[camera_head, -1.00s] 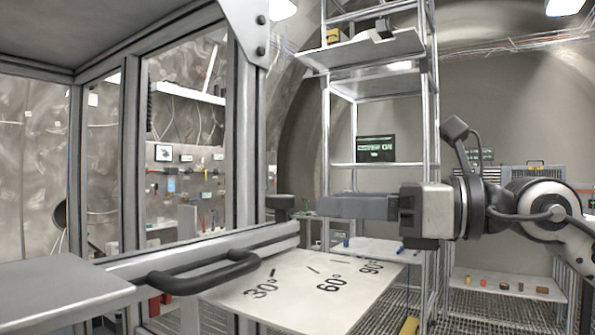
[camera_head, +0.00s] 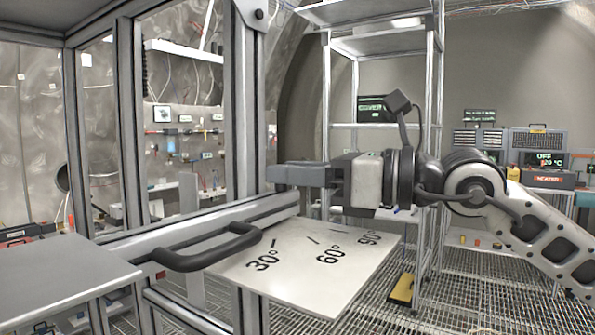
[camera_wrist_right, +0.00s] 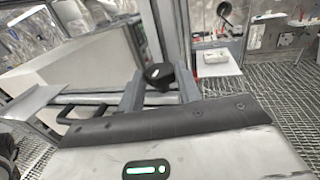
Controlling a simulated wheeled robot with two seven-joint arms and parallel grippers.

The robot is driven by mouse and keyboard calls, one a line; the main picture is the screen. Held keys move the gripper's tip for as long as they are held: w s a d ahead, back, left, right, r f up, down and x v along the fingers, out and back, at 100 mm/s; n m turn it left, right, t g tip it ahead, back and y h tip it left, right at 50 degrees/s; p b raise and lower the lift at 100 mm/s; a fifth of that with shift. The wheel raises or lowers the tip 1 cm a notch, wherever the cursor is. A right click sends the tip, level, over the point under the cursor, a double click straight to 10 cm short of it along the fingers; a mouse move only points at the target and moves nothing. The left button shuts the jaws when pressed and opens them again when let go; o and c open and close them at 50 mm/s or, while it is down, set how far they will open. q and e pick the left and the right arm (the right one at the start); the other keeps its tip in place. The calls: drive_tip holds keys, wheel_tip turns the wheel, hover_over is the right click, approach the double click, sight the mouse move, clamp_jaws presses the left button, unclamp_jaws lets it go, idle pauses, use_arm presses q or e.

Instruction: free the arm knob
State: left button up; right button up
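My right gripper (camera_head: 270,174) reaches in from the right at the grey frame post in the head view. In the right wrist view its two fingers (camera_wrist_right: 160,82) stand apart. A round black knob (camera_wrist_right: 159,75), which looks like the arm knob, shows between the fingertips. Whether either finger touches it I cannot tell. In the head view the knob is not clearly visible by the fingers and the post. A white angle plate (camera_head: 310,268) marked 30°, 60° and 90° lies below the gripper. My left gripper is not in view.
A dark bar handle (camera_head: 208,250) sticks out from the grey frame (camera_head: 242,120) at the left. A metal rack (camera_head: 438,120) stands behind my right arm. A heater unit (camera_head: 547,178) is at the far right. The grating floor to the right of the plate is mostly open.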

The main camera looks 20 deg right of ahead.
drive_tip(key=shift+w, duration=0.1)
drive_tip(key=shift+w+d+n+g+y, duration=0.1)
drive_tip(key=shift+n+g+y, duration=0.45)
drive_tip(key=shift+g, duration=0.25)
drive_tip(key=shift+w+f+n+g+y, duration=0.15)
drive_tip(key=shift+n+g+y, duration=0.3)
drive_tip(key=shift+n+g, duration=0.6)
drive_tip(key=shift+g, duration=0.15)
drive_tip(key=o, duration=1)
